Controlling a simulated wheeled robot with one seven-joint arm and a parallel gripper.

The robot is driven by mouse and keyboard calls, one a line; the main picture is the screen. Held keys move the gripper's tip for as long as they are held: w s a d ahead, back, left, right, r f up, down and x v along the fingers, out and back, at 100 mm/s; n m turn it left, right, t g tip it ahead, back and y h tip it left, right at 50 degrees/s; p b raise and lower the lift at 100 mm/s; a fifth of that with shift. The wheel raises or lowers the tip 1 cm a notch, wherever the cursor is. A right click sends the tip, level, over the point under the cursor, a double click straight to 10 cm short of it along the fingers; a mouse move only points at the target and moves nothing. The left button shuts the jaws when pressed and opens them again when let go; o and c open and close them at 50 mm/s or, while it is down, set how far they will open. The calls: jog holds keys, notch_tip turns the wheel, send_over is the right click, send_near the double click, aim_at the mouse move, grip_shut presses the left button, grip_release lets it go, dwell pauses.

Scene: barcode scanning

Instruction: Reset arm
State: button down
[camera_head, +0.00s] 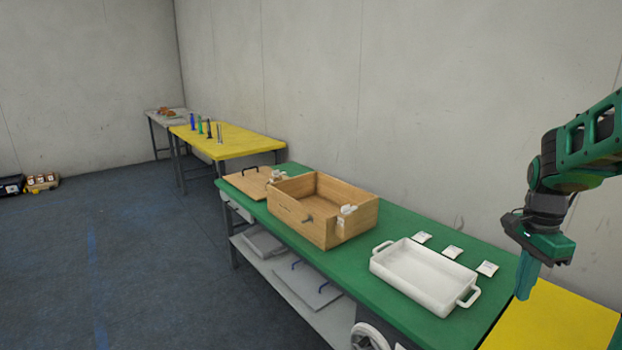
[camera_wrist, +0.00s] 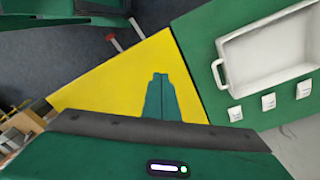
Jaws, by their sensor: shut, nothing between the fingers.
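My gripper (camera_head: 524,277) hangs at the right of the head view, pointing down above the yellow table (camera_head: 560,318) at the near right. Its fingers are together with nothing between them. In the wrist view my gripper (camera_wrist: 160,77) shows its closed teal fingers over the yellow surface (camera_wrist: 100,85). The green table (camera_head: 400,230) lies to the left of my gripper in the head view, and the gripper touches nothing that I can see.
A white tray (camera_head: 400,287) and three small white packets (camera_head: 453,252) lie on the green table. A wooden box (camera_head: 300,224) stands further along it. Another yellow table (camera_head: 235,140) with several bottles is at the back. Open floor (camera_head: 130,250) is at left.

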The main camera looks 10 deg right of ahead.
jog(key=s+a+n, duration=0.5)
jog(key=s+n, duration=0.1)
jog(key=s, duration=0.3)
jog(key=s+a+n+y, duration=0.1)
jog(key=s+a+n, duration=0.3)
jog(key=s, duration=0.5)
jog(key=shift+a+r+n, duration=0.3)
jog(key=shift+a+n, duration=0.1)
jog(key=shift+n, duration=0.6)
jog(key=shift+w+f, duration=0.25)
jog(key=shift+w, duration=0.3)
